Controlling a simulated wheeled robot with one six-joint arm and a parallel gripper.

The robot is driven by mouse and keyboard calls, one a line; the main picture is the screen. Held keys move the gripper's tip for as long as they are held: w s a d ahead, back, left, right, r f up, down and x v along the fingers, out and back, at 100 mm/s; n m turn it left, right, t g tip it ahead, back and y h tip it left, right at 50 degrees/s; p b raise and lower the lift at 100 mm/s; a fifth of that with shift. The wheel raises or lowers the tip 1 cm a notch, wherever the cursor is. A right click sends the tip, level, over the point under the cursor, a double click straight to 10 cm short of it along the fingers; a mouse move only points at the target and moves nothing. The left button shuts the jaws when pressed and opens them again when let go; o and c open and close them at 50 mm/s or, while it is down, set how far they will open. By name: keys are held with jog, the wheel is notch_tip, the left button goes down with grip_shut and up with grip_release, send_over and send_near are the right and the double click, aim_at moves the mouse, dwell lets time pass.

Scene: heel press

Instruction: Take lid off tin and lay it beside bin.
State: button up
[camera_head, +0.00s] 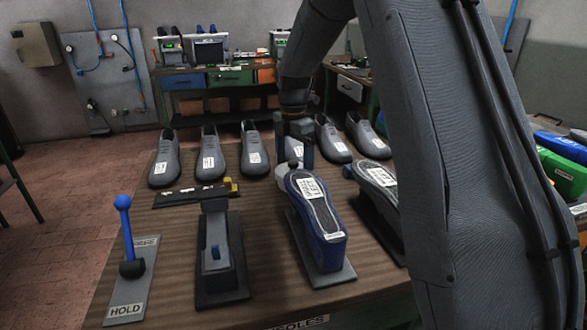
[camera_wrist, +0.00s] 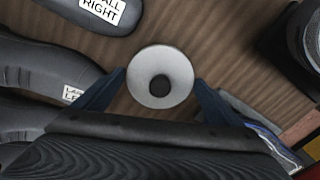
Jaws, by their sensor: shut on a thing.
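The lid (camera_wrist: 146,63) is a pale grey disc with a black knob, seen from above in the wrist view. My gripper (camera_wrist: 160,88) is shut on it, with a blue finger at each side of the disc. In the head view my gripper (camera_head: 297,150) is over the middle of the bench, behind the blue shoe. I cannot make out the tin or the bin in either view. Part of the bench is hidden behind my arm.
Several grey shoe lasts (camera_head: 208,155) stand along the back of the wooden bench (camera_head: 178,232). A blue shoe (camera_head: 331,245) sits sole-up on a stand, with another shoe (camera_head: 378,176) to its right. A blue-knobbed lever (camera_head: 124,225) is at the front left.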

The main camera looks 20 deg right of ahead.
aim_at(293, 162)
notch_tip(293, 162, up, 8)
jog(key=shift+r+b, duration=0.25)
jog(key=shift+b, duration=0.55)
jog(key=shift+r+p, duration=0.3)
jog(key=shift+r, duration=0.45)
jog(key=shift+f, duration=0.15)
